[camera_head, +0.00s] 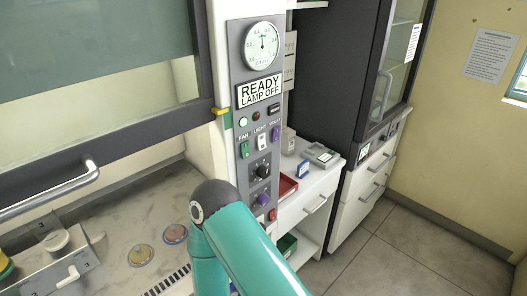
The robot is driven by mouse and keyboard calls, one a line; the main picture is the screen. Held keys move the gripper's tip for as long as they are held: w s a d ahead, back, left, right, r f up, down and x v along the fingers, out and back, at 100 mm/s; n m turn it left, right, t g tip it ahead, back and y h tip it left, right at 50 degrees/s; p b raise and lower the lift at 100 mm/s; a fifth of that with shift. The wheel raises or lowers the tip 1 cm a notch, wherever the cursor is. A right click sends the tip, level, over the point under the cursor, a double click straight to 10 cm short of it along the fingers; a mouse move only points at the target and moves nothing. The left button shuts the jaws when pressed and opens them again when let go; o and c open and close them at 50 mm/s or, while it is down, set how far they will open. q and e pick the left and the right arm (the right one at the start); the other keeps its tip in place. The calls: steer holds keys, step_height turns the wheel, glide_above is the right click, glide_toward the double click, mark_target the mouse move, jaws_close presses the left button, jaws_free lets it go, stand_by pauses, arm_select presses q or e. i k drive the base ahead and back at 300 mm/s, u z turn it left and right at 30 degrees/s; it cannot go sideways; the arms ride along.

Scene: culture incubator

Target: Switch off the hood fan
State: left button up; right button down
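The hood's grey control panel (235,60) stands upright in the middle of the view. Its fan switch (244,150) is a green rocker under the label FAN, left of a white light switch (262,141) and a violet switch (276,133). I cannot tell the fan rocker's position at this size. A sign (259,91) above reads READY LAMP OFF. A pale green lamp (242,122) and a dark red lamp (256,114) sit below it. A teal arm link of mine covers the lower front. Neither gripper shows.
The hood's sash (90,45) with its handle (50,195) is at the left. Round dishes (175,234) lie on the hood's work surface. A dial and knobs (262,172) are below the switches. A white side bench and a dark cabinet stand to the right.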

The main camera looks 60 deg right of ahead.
mark_target(245, 152)
steer(key=u, duration=1.35)
steer(key=i, duration=0.15)
steer(key=z, duration=2.9)
steer(key=k, duration=0.8)
steer(key=z, duration=0.25)
steer(key=i, duration=0.8)
steer(key=u, duration=0.05)
